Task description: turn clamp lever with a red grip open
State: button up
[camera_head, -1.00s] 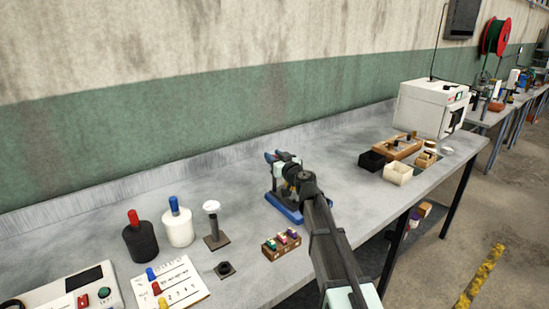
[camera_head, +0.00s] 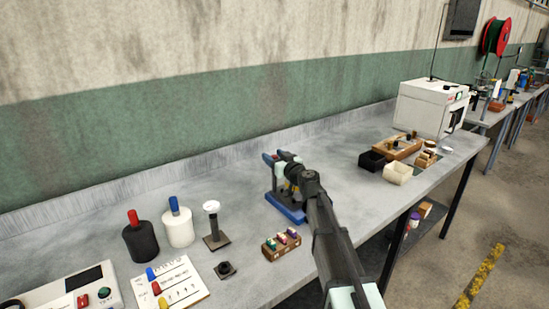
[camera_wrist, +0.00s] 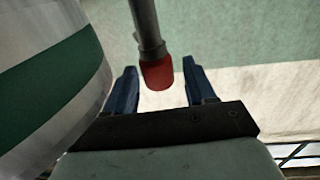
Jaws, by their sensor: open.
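The clamp lever shows in the wrist view as a dark rod ending in a red grip (camera_wrist: 157,73). My gripper (camera_wrist: 159,66) is open, with one blue finger on each side of the red grip. Gaps show between the grip and both fingers, so it is not clamped. In the head view my gripper (camera_head: 272,156) is above a blue base (camera_head: 287,208) on the bench.
A large rounded pale shape with a green band (camera_wrist: 62,75) fills the left of the wrist view. On the bench (camera_head: 120,195), a small wooden block (camera_head: 281,245) stands in front of the blue base. Black (camera_head: 372,161) and white (camera_head: 397,173) bins stand to the right.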

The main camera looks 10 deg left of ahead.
jog(key=v, duration=1.3)
jog(key=shift+s+d, duration=0.2)
jog(key=shift+s, duration=0.1)
